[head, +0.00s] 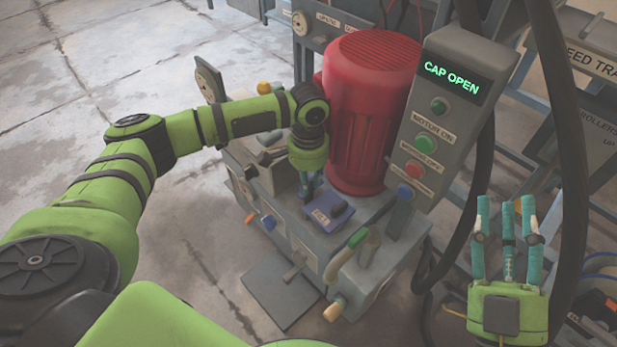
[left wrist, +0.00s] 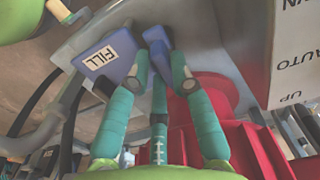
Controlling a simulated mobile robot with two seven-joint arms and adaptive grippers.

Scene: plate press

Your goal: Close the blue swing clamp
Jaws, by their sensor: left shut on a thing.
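The blue swing clamp (left wrist: 157,42) shows in the left wrist view as a dark blue piece between the fingertips of my left gripper (left wrist: 160,72). That gripper is shut on it. In the head view my left gripper (head: 311,192) points down onto the machine top, and its wrist hides most of the clamp. Right beside it is a blue cap labelled FILL (head: 329,211), which also shows in the left wrist view (left wrist: 98,62). My right gripper (head: 505,205) is open and empty at the lower right, fingers upward.
A red motor (head: 362,110) stands close behind the left gripper. A grey control panel (head: 440,115) with several buttons reads CAP OPEN. Black hoses hang at the right. Floor at the left is clear.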

